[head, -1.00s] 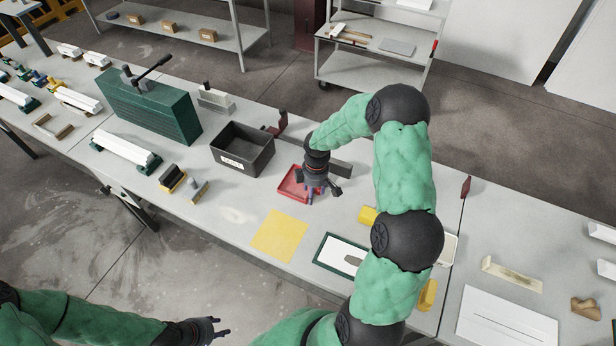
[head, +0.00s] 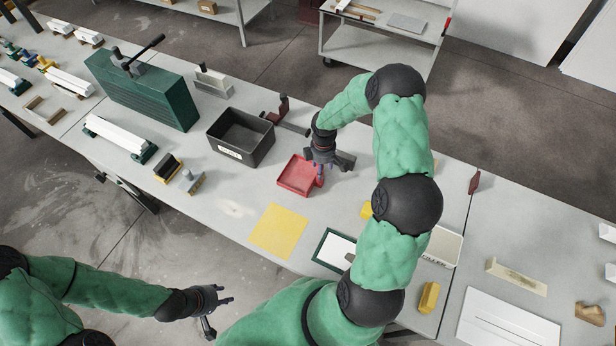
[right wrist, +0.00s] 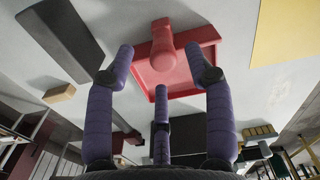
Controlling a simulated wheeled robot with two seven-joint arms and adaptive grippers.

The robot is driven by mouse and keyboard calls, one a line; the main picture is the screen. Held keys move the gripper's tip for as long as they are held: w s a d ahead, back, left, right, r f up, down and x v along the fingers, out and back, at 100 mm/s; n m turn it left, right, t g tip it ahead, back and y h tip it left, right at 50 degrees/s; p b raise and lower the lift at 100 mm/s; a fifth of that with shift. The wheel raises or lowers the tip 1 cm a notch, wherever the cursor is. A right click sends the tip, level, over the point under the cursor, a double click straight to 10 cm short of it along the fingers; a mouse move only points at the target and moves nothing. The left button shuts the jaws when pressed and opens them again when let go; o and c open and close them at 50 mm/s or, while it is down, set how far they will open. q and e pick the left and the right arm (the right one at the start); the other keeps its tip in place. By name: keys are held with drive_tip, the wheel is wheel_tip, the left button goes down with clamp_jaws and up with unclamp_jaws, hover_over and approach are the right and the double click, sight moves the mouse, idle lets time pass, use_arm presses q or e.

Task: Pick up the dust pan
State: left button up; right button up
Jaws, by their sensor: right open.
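The dust pan (head: 295,176) is a shallow red tray lying on the grey workbench, in front of the black bin. Its red handle shows in the right wrist view (right wrist: 163,45). In the right wrist view the open fingers (right wrist: 160,68) are spread on either side of the handle, with nothing held. I cannot tell whether a finger touches the pan. My left gripper (head: 220,308) is open and empty, low in front of the bench.
The black bin (head: 240,151) stands just behind the pan. A yellow sheet (head: 279,231) lies in front of it. A dark clamp-like fixture (head: 283,113) is behind. A green block (head: 140,97) stands farther left.

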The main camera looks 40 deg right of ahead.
drive_tip(key=f, duration=0.4)
drive_tip(key=shift+w+a+f, duration=0.15)
drive_tip(key=shift+w+f, duration=0.05)
drive_tip(key=shift+f, duration=0.05)
clamp_jaws()
